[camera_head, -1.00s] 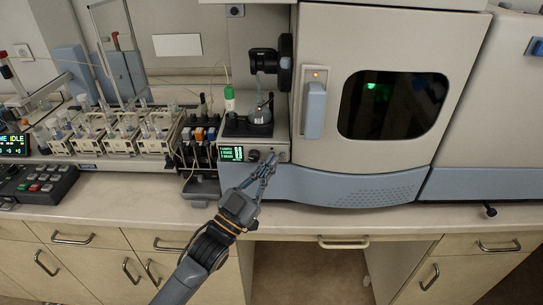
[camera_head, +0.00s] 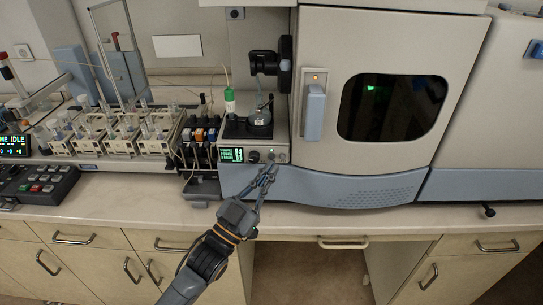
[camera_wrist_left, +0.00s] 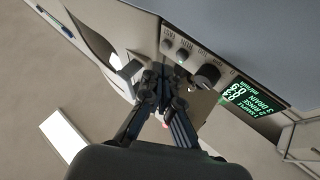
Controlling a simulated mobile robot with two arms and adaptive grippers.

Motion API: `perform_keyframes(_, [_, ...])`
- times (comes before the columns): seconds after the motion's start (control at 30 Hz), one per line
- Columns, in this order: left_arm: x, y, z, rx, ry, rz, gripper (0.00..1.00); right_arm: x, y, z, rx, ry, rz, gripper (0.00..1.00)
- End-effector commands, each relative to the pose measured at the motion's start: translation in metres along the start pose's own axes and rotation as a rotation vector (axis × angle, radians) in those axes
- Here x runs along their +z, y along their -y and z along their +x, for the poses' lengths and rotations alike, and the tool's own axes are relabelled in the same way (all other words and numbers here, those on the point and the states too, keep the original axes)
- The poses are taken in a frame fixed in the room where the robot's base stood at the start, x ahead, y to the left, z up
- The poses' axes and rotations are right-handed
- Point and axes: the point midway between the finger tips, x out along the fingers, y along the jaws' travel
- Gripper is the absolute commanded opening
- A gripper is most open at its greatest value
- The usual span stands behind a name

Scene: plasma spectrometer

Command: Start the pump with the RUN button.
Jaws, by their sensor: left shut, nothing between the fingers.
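The pump's front panel (camera_head: 243,166) has a green-lit display (camera_head: 231,155), a dark knob (camera_head: 254,157) and small buttons to its right. In the left wrist view the panel appears upside down, with the display (camera_wrist_left: 240,101), the knob (camera_wrist_left: 207,76) and small buttons (camera_wrist_left: 182,55) in a row. My left gripper (camera_head: 270,168) is shut and empty. Its fingertips (camera_wrist_left: 158,72) are just in front of and below the button end of the panel, seemingly apart from it. My right gripper is out of view.
The large instrument cabinet (camera_head: 395,30) with a dark window stands right of the pump. Sample racks (camera_head: 120,140) and a keypad (camera_head: 38,186) stand to the left. The counter's front strip (camera_head: 120,199) is mostly clear.

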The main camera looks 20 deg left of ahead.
Motion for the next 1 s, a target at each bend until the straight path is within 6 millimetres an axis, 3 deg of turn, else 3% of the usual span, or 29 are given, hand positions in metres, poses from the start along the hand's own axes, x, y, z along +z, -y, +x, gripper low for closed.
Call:
perform_keyframes(0.43, [-0.023,-0.022,-0.03,0.0,0.002,-0.001,0.0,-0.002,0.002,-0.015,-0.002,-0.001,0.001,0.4])
perform_keyframes(1.0, [-0.025,-0.025,-0.034,0.0,0.0,-0.001,0.0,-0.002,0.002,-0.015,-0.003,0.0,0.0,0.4])
